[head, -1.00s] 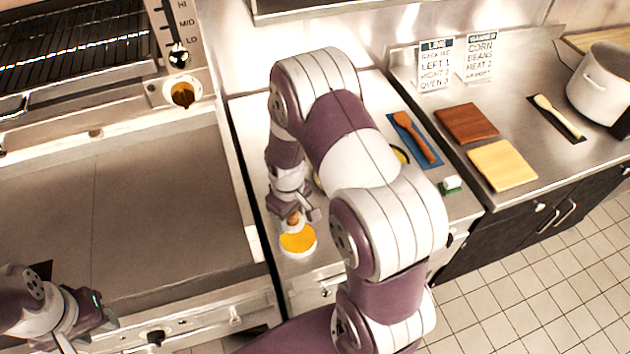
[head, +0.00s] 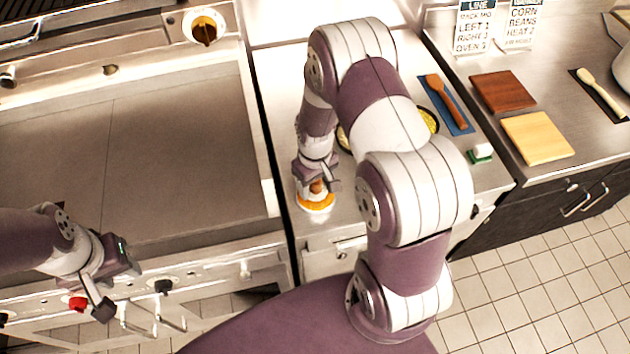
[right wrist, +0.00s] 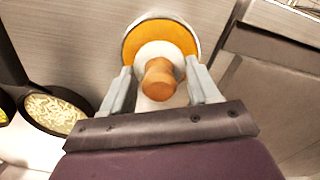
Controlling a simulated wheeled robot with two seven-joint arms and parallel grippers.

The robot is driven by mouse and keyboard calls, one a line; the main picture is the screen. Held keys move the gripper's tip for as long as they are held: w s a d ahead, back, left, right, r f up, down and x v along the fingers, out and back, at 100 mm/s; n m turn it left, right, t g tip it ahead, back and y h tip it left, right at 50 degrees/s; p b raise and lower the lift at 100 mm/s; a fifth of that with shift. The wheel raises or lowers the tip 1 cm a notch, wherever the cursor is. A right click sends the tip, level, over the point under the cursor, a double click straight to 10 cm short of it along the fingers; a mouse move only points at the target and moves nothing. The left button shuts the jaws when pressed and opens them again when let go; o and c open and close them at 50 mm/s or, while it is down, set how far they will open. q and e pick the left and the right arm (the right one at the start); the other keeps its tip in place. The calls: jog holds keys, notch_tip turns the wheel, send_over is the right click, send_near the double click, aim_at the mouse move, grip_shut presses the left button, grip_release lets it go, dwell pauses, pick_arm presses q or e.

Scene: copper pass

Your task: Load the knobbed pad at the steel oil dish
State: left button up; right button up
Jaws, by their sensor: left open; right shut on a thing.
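The steel oil dish (head: 316,207) with orange-yellow oil sits on the steel counter right of the griddle; it also shows in the right wrist view (right wrist: 133,43). The knobbed pad (right wrist: 160,55) is white with a brown wooden knob and is over the dish's oil. My right gripper (right wrist: 163,82) is shut on the pad, its fingers on either side of the knob; it also shows in the head view (head: 318,180). I cannot tell how deep the pad sits in the oil. My left gripper (head: 112,290) is open and empty in front of the griddle's left part.
The bare griddle (head: 170,170) fills the left. A dark pan (right wrist: 50,108) with pale food stands near my right gripper. A wooden spoon (head: 445,100) on a blue mat, a green-and-white brush (head: 481,153), and brown (head: 502,92) and yellow boards (head: 538,138) lie further right.

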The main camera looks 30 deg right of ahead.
jog(key=shift+s, duration=0.1)
jog(key=shift+f+b, duration=0.35)
jog(key=shift+f, duration=0.1)
dwell(0.7)
jog(key=shift+f, duration=0.1)
dwell(0.7)
notch_tip(320, 180, up, 7)
jog(key=p, duration=0.6)
dwell(0.4)
